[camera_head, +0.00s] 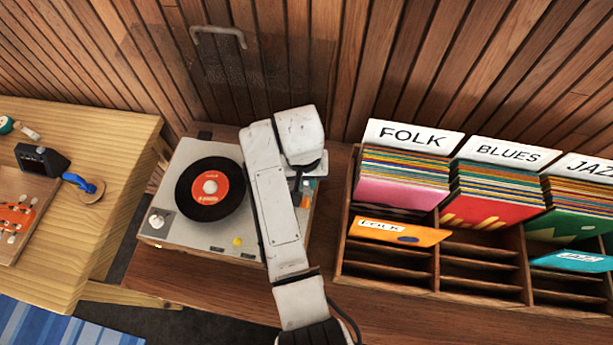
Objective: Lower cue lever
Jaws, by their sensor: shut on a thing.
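A record player (183,233) with a pale grey top stands on the wooden counter. A black record with an orange label (210,192) lies on its platter. My white arm reaches over the right side of the record player. My gripper (303,180) is at the far end of the arm, over the player's right edge, mostly hidden behind the arm's last links. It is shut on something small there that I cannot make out. The cue lever and most of the tonearm are hidden by my arm. A small orange and blue part (308,186) shows beside the gripper.
A clear raised lid with a grey handle (218,32) stands behind the player. To the right is a wooden record rack (388,269) with FOLK, BLUES and JAZZ dividers. A light wooden table (105,215) stands at the left. A bare counter strip lies in front.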

